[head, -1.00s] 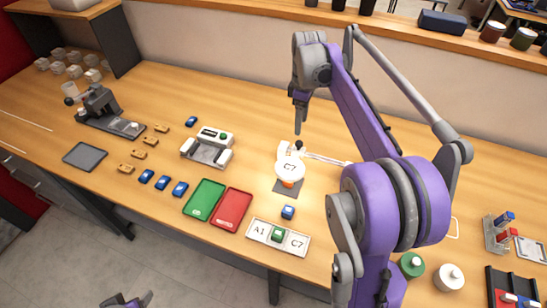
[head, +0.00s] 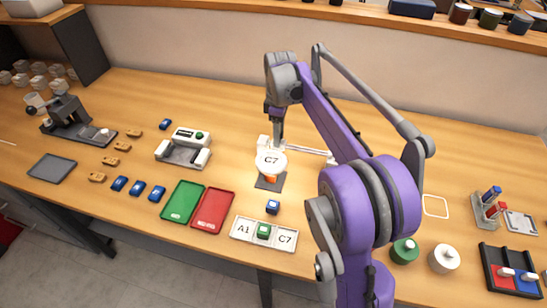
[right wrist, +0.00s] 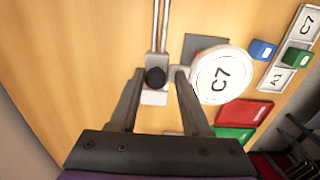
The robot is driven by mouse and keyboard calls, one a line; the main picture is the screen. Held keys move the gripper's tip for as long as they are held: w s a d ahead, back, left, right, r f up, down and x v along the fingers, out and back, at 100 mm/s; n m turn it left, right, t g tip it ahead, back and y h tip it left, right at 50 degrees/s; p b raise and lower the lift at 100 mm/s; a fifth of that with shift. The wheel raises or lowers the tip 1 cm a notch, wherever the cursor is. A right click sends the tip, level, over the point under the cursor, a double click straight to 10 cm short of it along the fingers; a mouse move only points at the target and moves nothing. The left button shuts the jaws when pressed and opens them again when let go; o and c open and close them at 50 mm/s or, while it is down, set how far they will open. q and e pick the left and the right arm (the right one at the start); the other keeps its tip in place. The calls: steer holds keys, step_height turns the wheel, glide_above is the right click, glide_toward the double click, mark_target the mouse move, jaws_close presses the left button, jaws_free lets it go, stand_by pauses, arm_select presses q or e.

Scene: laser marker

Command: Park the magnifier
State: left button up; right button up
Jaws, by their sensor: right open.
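The magnifier has a round white head (head: 271,162) reading C7, above a dark square pad (head: 268,182) with a small orange piece on it. Its pale rail arm (head: 308,151) runs right along the table. In the right wrist view, the magnifier's head (right wrist: 222,76) is right of my fingers, and a black knob (right wrist: 156,77) on a white block lies between the fingertips. My right gripper (head: 276,143) points down at the knob, open; the right wrist view shows its two fingers (right wrist: 158,78) apart, either side of the knob. Contact cannot be told. My left gripper is out of view.
A white outlined square (head: 435,206) is on the table at right, partly beside my arm. A grey device (head: 184,149), green tray (head: 182,202), red tray (head: 212,211) and A1/C7 card (head: 247,231) lie left and in front. Free wood lies behind the magnifier.

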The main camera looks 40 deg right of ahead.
steer(key=shift+s+a+f, duration=0.1)
steer(key=shift+f, duration=0.45)
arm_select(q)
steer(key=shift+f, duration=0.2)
arm_select(e)
steer(key=shift+f, duration=0.1)
steer(key=c, duration=0.7)
steer(key=shift+s+d, duration=1.15)
steer(key=shift+s, duration=0.3)
steer(key=shift+s+d, duration=1.15)
steer(key=shift+s, duration=0.3)
steer(key=shift+s+d, duration=1.15)
steer(key=shift+s, duration=0.3)
steer(key=o, duration=0.8)
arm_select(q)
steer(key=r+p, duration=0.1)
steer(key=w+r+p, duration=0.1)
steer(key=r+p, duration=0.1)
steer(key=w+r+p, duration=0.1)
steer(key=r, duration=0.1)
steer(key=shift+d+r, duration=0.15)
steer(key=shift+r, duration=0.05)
arm_select(e)
steer(key=r, duration=0.7)
steer(key=shift+w+d, duration=0.25)
steer(key=shift+d, duration=0.15)
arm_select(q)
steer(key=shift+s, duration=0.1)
arm_select(e)
steer(key=shift+s, duration=0.1)
